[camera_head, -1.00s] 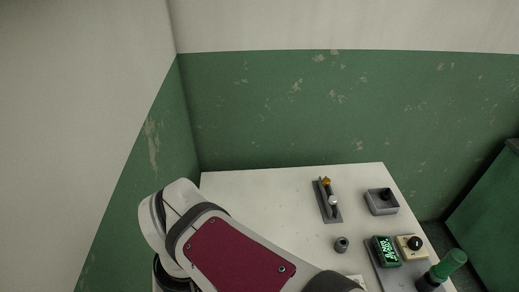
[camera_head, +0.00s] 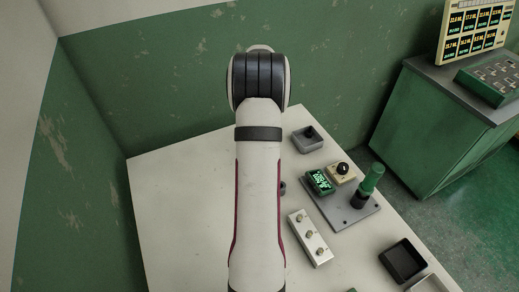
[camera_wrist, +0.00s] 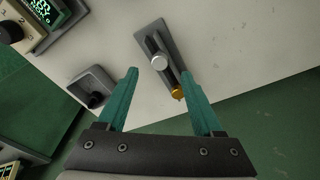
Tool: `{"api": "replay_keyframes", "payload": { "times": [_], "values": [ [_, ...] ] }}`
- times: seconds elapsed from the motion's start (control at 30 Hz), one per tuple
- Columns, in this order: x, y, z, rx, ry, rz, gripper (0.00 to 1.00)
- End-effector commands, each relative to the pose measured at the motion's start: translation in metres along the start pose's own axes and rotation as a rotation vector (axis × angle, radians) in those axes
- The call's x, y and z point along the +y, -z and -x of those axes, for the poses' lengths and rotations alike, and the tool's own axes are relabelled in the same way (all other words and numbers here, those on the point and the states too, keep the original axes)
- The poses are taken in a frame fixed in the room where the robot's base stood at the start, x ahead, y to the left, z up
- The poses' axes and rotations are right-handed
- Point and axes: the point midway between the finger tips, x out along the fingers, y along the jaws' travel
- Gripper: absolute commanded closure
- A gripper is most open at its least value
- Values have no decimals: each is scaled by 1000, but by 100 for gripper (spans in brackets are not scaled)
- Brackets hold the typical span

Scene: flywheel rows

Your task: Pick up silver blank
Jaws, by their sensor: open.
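The silver blank (camera_wrist: 160,62) shows in the wrist view as a pale round end on a dark grey rack (camera_wrist: 144,36). A gold piece (camera_wrist: 178,94) sits at the rack's near end. My gripper (camera_wrist: 159,72) is open, its two teal fingers spread apart on either side of the rack's near part in the picture. The silver blank appears between the fingertip lines; nothing is held. I cannot tell the height gap. In the head view my arm hides the rack, the silver blank and the gripper.
A grey box with a dark knob (camera_head: 307,140) stands near the rack; it also shows left of the fingers (camera_wrist: 92,88). A green-lit display (camera_head: 320,182), a green-handled lever (camera_head: 369,184), a three-knob panel (camera_head: 310,238) and a black tray (camera_head: 403,261) line the right side. The table's left is clear.

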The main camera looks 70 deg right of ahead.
Motion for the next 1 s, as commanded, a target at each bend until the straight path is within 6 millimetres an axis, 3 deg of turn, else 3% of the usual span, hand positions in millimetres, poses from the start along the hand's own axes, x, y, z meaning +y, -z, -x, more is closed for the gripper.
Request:
{"api": "replay_keyframes", "payload": {
  "times": [0.3,0.53,0.9,1.0],
  "values": [
    [1,2,-53,0,0,0,32],
    [0,2,-56,2,0,0,32],
    [0,2,-55,2,0,0,99],
    [0,2,-55,2,0,0,100]
  ]
}}
